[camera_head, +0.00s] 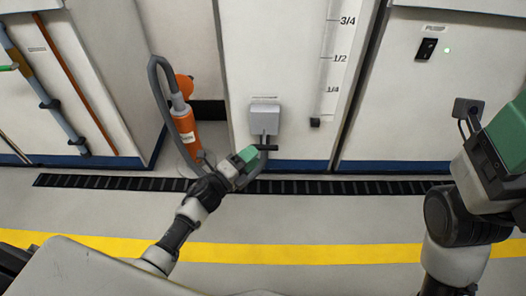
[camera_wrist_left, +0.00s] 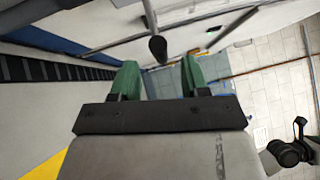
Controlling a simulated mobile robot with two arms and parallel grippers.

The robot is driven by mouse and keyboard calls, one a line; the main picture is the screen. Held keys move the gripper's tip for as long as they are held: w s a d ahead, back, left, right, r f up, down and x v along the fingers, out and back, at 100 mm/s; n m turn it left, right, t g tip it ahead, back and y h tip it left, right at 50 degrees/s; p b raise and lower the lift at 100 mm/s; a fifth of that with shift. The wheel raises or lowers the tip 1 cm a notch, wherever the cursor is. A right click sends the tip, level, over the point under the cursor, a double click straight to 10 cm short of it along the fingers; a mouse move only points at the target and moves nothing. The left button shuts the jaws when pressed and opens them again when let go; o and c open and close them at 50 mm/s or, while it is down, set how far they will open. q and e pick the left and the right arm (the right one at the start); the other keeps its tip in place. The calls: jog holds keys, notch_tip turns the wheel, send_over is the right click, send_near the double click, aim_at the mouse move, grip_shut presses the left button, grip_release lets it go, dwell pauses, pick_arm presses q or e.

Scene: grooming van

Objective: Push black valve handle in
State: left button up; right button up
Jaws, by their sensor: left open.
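The black valve handle (camera_head: 268,147) is a short dark bar on the pipe under a grey wall box (camera_head: 264,119). My left gripper (camera_head: 250,153) has green fingers and reaches up to the handle from the lower left. In the left wrist view the green fingers of this gripper (camera_wrist_left: 160,76) stand apart with nothing between them. A black rounded end (camera_wrist_left: 157,47), which looks like the handle, shows just beyond the fingertips. I cannot tell if they touch. My right gripper (camera_head: 506,140) is at the right edge, partly cut off, with its jaws unclear.
An orange canister (camera_head: 187,128) with a grey hose stands left of the box. A level tube (camera_head: 325,65) with a black lower end is on the right. A switch (camera_head: 426,49) is at the upper right. A drain grate (camera_head: 330,187) and yellow line (camera_head: 320,253) cross the floor.

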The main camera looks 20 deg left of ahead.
aim_at(262, 146)
pick_arm(q)
jog(key=shift+b+x, duration=0.6)
jog(key=shift+x, duration=1.8)
grip_shut()
